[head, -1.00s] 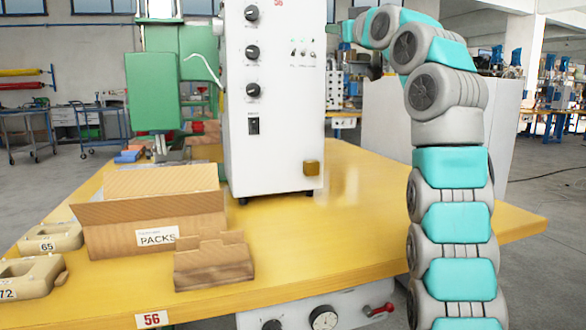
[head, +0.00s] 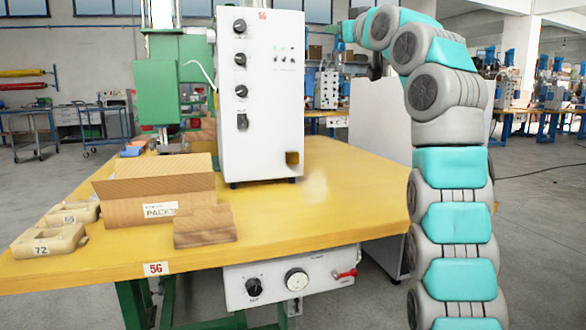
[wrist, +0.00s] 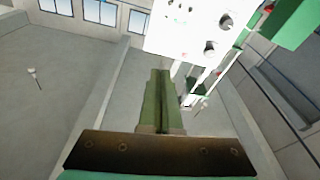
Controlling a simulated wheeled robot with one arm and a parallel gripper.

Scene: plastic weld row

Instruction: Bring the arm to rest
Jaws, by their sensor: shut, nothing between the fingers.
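My arm rises along the right side of the head view and folds over at the top, its grey joints and teal covers in front of the room. In the head view my gripper is mostly hidden behind the arm's upper links. In the wrist view my gripper (wrist: 160,100) shows as two green fingers lying together with nothing between them. It is in the air, apart from the table and the boxes. The white control cabinet (head: 260,110) shows in the head view and at the top of the wrist view (wrist: 190,25).
A green press (head: 165,80) stands behind. A white panel (head: 385,125) stands behind my arm. Grey floor is open at far right.

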